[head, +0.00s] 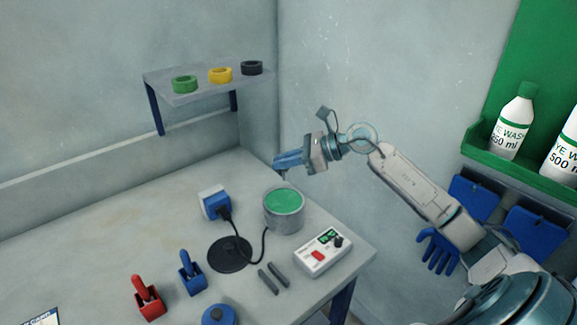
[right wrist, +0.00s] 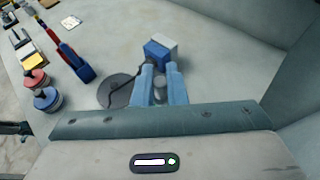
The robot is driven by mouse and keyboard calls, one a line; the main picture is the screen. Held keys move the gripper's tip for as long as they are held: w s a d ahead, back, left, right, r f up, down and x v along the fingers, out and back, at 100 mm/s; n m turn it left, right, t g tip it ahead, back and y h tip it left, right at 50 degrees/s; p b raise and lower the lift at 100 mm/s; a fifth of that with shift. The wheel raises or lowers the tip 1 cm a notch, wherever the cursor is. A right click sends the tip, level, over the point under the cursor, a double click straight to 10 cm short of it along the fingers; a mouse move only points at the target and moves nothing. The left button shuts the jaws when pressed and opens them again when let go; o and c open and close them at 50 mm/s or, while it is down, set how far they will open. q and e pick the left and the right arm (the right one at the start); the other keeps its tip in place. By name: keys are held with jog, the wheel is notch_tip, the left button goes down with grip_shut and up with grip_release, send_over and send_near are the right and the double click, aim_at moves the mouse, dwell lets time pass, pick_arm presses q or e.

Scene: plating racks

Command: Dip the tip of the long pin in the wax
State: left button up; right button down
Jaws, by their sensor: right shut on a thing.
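My right gripper (head: 277,161) has blue fingers and is in the air above and behind the wax pot. In the right wrist view its fingers (right wrist: 160,78) are closed around a small grey rounded piece (right wrist: 160,92), which may be the end of the pin. Most of the held thing is hidden, and its tip cannot be made out. The grey pot (head: 284,221) stands on the table with a green surface, likely the wax, near its rim. The gripper is apart from this surface. My left gripper is not in view.
A blue and white box (head: 214,203) with a cable, a dark round mat (head: 230,254), a control box (head: 323,253) and two dark bars surround the pot. A red holder (head: 147,300) and blue holder (head: 191,274) stand front left. A shelf (head: 190,92) bears three rings.

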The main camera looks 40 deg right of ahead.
aim_at(284, 179)
jog(key=shift+w+f, duration=0.2)
jog(key=shift+f, duration=0.1)
jog(key=shift+w+f, duration=0.1)
jog(key=shift+f, duration=0.2)
notch_tip(284, 179, down, 3)
jog(key=shift+f+b, duration=0.2)
jog(key=shift+b, duration=0.55)
jog(key=shift+f, duration=0.6)
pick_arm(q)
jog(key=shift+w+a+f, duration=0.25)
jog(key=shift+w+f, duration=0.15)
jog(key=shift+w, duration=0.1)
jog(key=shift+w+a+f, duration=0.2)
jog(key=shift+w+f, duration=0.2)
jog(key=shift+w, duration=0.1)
pick_arm(e)
jog(key=shift+f, duration=0.1)
pick_arm(q)
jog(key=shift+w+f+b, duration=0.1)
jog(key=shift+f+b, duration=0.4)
jog(key=shift+b, duration=0.1)
pick_arm(e)
jog(key=shift+f, duration=0.45)
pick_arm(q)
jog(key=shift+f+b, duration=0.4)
pick_arm(e)
jog(key=shift+f, duration=0.1)
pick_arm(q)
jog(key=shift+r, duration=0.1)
